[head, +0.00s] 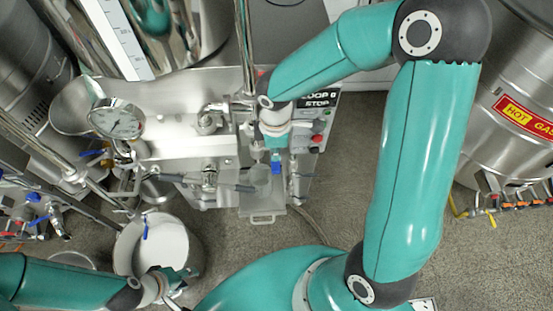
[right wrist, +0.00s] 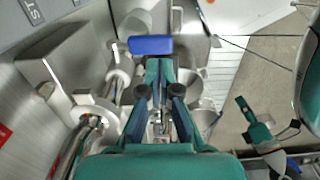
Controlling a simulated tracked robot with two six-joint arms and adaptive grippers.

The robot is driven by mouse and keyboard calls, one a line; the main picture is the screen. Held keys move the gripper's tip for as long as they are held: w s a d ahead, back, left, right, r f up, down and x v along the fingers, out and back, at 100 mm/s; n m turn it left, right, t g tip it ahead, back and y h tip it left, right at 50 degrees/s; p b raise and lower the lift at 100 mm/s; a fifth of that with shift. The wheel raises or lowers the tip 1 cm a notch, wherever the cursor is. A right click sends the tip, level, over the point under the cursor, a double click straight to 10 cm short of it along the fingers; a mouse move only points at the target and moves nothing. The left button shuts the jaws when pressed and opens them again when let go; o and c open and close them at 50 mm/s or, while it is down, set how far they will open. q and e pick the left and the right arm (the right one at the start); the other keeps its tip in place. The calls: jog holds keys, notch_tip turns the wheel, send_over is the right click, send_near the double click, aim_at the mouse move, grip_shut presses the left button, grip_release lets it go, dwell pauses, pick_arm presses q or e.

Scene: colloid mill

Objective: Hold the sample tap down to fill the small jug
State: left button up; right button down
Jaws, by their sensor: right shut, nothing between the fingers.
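My right gripper (head: 275,150) reaches down to the front of the steel mill. It is shut and empty. The sample tap's blue handle (head: 277,167) is right at its fingertips in the head view. In the right wrist view the blue handle (right wrist: 151,44) lies just beyond the closed fingertips (right wrist: 158,70); whether they touch it I cannot tell. The small jug (head: 258,178) appears beside the handle, partly hidden, above a small metal tray (head: 262,217). My left gripper (head: 176,284) is low at the left, beside a white-lined bucket; its opening is unclear.
The open bucket (head: 153,245) stands on the floor at left. A pressure gauge (head: 118,122) and pipework crowd the mill's left side. A stop panel (head: 318,115) sits right of my right gripper. Floor (head: 335,185) between the mill and the hot tank (head: 515,105) is clear.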

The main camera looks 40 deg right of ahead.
aim_at(275, 167)
notch_tip(275, 167, down, 5)
jog(key=shift+r, duration=0.1)
dwell(0.3)
